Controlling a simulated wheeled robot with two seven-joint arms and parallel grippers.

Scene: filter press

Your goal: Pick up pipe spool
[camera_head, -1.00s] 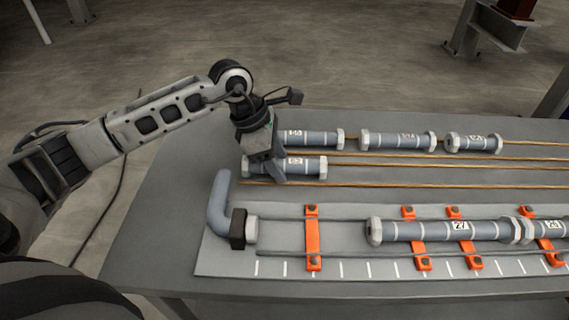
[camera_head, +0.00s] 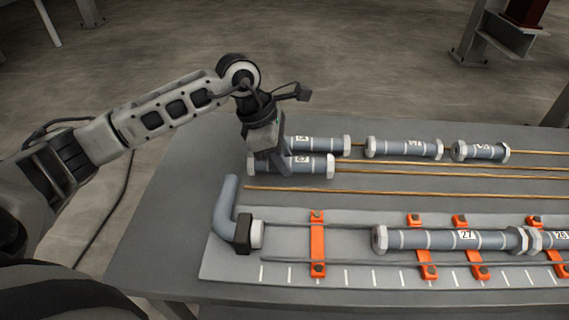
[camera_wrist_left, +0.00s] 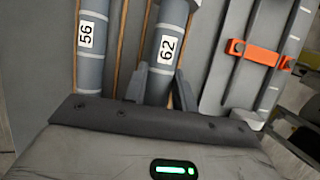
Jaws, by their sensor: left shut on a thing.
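The grey pipe spool labelled 62 (camera_head: 313,165) has pale end flanges and lies lengthwise left to right in the head view. My left gripper (camera_head: 273,168) is shut on it near its left end and holds it just above the table rails. In the left wrist view spool 62 (camera_wrist_left: 171,22) runs between the two fingers (camera_wrist_left: 161,88). The gripper hides part of the spool's left portion. My right gripper is not in view.
Spool 56 (camera_wrist_left: 90,55) lies parallel, close behind the held one. Two more spools (camera_head: 403,148) (camera_head: 480,151) lie further right. In front, a fixture plate (camera_head: 345,276) carries orange clamps (camera_head: 318,245), joined spools (camera_head: 440,239) and a bent pipe (camera_head: 224,207).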

